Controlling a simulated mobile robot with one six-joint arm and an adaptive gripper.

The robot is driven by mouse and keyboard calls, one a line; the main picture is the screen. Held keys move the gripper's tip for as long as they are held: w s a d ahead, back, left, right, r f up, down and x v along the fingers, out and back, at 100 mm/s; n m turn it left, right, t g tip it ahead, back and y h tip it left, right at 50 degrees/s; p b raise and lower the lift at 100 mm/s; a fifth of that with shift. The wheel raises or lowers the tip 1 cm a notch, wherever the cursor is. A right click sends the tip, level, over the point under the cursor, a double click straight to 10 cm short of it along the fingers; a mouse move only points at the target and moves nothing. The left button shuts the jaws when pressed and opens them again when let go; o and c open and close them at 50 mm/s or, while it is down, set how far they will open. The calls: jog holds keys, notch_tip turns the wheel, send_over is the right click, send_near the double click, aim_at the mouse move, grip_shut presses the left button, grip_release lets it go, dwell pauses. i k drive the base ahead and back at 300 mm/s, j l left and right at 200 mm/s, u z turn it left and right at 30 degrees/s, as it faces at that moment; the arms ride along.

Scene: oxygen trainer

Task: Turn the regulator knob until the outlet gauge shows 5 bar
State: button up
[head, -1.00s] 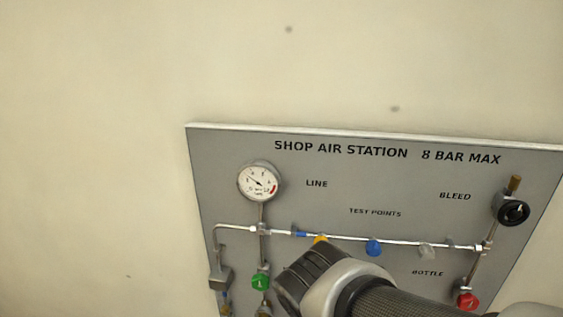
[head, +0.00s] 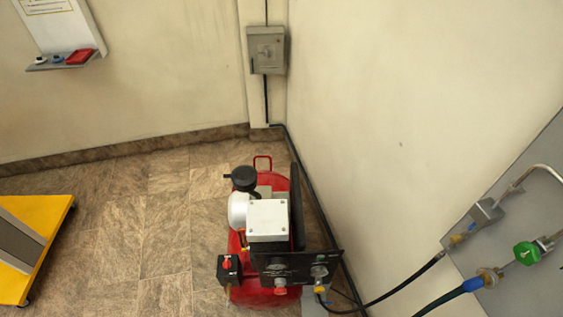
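A red compressor (head: 266,180) stands on the floor against the wall in the head view. A black panel (head: 300,262) is on its near side, with small round fittings on it, one of them silvery (head: 320,271). I cannot tell from here which is the regulator knob or the outlet gauge, and no gauge reading is legible. A black box with a red part (head: 228,268) sits left of the panel. My gripper is not in view.
Hoses run from the compressor to the grey wall board (head: 535,230), which has a green knob (head: 527,253). A grey switch box (head: 266,50) hangs on the wall. A yellow cart (head: 40,225) is at left. Tiled floor (head: 150,220) between cart and compressor is clear.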

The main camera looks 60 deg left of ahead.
aim_at(279, 290)
jog(key=u, duration=2.45)
